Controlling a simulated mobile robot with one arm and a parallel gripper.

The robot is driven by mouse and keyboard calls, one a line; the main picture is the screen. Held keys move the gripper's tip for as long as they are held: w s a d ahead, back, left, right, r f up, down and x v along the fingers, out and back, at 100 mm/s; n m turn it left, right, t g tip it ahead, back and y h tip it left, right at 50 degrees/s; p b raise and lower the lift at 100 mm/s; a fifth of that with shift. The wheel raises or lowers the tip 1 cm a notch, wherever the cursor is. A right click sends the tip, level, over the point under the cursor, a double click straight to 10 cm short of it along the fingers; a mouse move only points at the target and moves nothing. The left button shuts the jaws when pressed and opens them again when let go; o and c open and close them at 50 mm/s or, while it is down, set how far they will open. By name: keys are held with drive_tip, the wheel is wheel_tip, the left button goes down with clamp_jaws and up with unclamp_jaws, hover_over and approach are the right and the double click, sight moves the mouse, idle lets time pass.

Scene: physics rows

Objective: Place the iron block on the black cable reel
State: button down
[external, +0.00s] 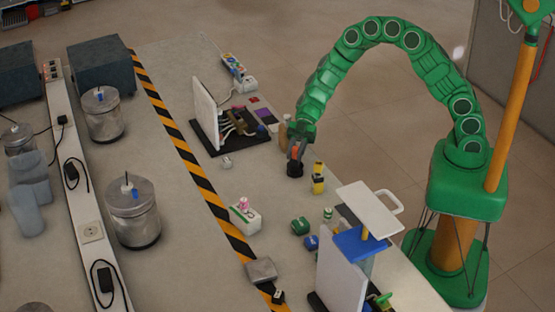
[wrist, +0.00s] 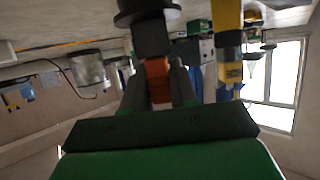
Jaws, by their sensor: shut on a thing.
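My gripper (external: 298,142) points down over the right part of the table. It is shut on an orange-and-black piece (external: 295,153). In the wrist view, its orange part (wrist: 157,82) sits between my fingers, with a dark block-shaped part (wrist: 151,38) beyond. A black round flanged thing (wrist: 147,9) lies past that end, looking like the black cable reel; I cannot tell whether they are joined or only touching. A grey metallic block (external: 261,270) lies near the striped tape, far from my gripper. I cannot tell which piece is the iron block.
A yellow-and-black bottle-like thing (external: 318,178) stands close right of my gripper. A white panel with wiring on a black base (external: 228,149) stands to the left. Small green and blue pieces (external: 300,226) and another white panel (external: 340,265) stand nearer. Open table lies left of my gripper.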

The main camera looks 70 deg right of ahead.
drive_tip(key=c, duration=0.9)
unclamp_jaws()
